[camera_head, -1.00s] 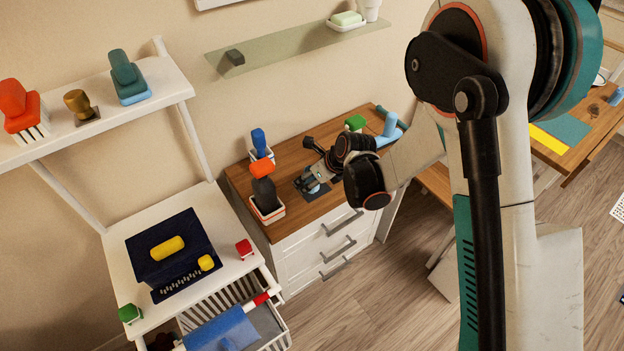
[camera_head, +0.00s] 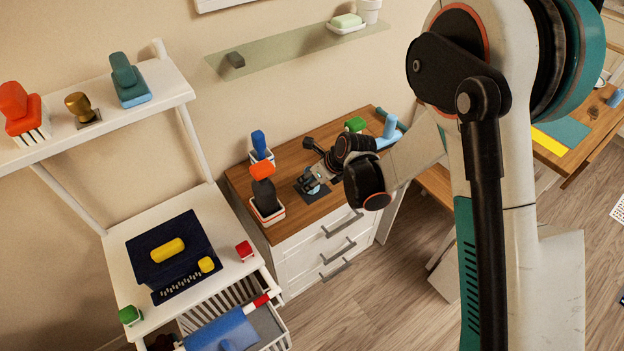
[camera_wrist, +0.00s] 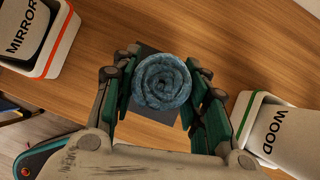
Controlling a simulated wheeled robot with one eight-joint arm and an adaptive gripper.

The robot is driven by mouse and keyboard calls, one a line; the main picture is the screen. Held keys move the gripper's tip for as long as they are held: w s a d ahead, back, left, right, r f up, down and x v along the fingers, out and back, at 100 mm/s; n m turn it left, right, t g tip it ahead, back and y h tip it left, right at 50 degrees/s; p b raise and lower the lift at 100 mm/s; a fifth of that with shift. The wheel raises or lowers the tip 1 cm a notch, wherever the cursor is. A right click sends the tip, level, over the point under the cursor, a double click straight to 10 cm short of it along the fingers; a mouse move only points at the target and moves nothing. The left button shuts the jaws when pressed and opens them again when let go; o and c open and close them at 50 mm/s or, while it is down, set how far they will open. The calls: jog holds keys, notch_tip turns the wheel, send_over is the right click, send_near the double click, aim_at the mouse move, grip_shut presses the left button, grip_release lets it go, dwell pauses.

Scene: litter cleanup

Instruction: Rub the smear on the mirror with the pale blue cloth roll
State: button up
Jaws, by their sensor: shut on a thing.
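The pale blue cloth roll (camera_wrist: 162,82) stands on end on a dark square pad (camera_wrist: 150,108) on the wooden dresser top. In the wrist view its spiral end faces the camera. My gripper (camera_wrist: 160,88) is shut on the roll, with a finger on either side of it. In the head view my gripper (camera_head: 314,184) is low over the dresser, and only a little of the roll (camera_head: 313,188) shows beneath it. A framed edge (camera_head: 215,3) is cut off at the top of the head view; I cannot tell whether it is the mirror. No smear is visible.
In the wrist view, a holder marked MIRROR (camera_wrist: 38,35) stands upper left and one marked WOOD (camera_wrist: 275,132) lower right, close to my fingers. A glass shelf (camera_head: 290,48) hangs above the dresser (camera_head: 245,190). A white rack (camera_head: 130,230) stands at left.

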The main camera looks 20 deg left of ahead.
jog(key=shift+r+p, duration=1.1)
jog(key=shift+r, duration=1.15)
